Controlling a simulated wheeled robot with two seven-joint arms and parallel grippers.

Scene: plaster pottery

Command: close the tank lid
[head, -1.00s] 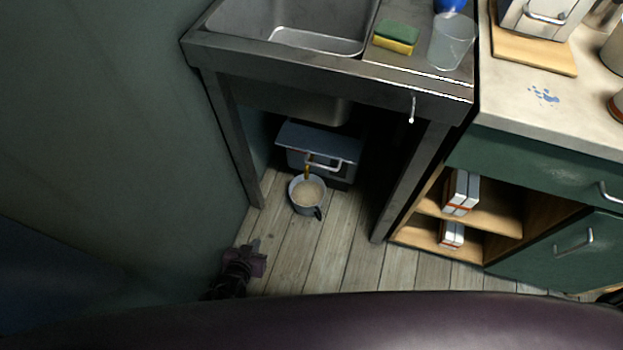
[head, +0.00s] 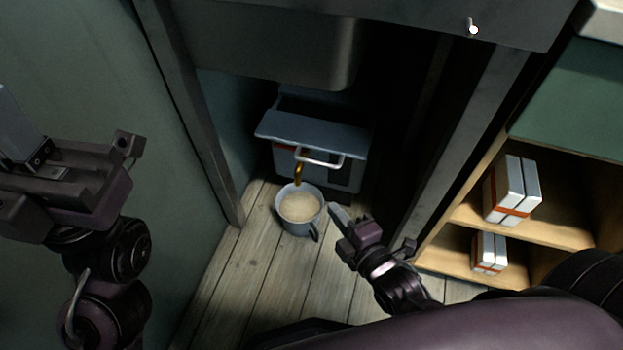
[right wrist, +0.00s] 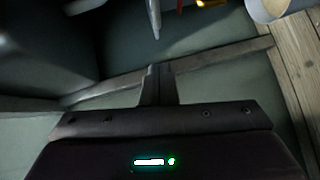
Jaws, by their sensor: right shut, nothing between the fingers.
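The tank (head: 345,177) is a blue-grey box on the floor under the sink. Its flat lid (head: 315,135) juts out over the front, with a dark opening behind it, so it looks open. A pale handle (head: 320,160) shows just below the lid's front edge. My right gripper (head: 333,212) is shut and empty, low in front of the tank and right of the mug, apart from the lid. Its closed fingers show in the right wrist view (right wrist: 158,72). My left gripper (head: 12,120) is at the left by the wall; its fingertips are partly out of frame.
A mug (head: 300,207) of pale liquid stands on the floor under the tank's brown spout (head: 298,174). Sink legs (head: 190,110) flank the tank and the sink basin (head: 280,50) hangs above. Shelves with white boxes (head: 512,190) are at the right.

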